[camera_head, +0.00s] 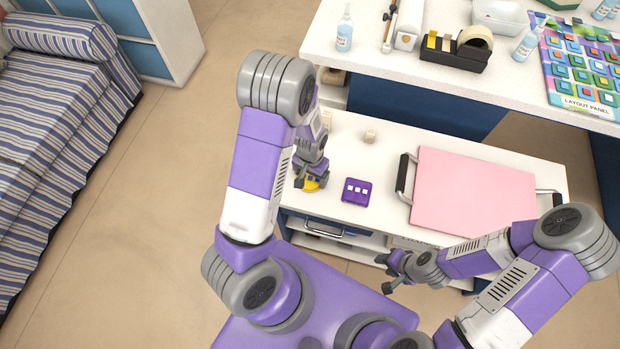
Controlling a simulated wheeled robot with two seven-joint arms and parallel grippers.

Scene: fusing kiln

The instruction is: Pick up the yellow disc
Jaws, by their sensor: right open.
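The yellow disc (312,184) is at the left end of the low white table (385,150). My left gripper (311,183) is right over it, with its fingers around or close beside it, and hides part of it. I cannot tell whether the fingers are closed on the disc or whether it touches the tabletop. My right gripper (387,274) is open and empty, in front of the low table's front edge and away from the disc.
A pink board with dark handles (472,190) covers the table's right part. A higher white counter (440,75) holds bottles and a tape dispenser (457,48).

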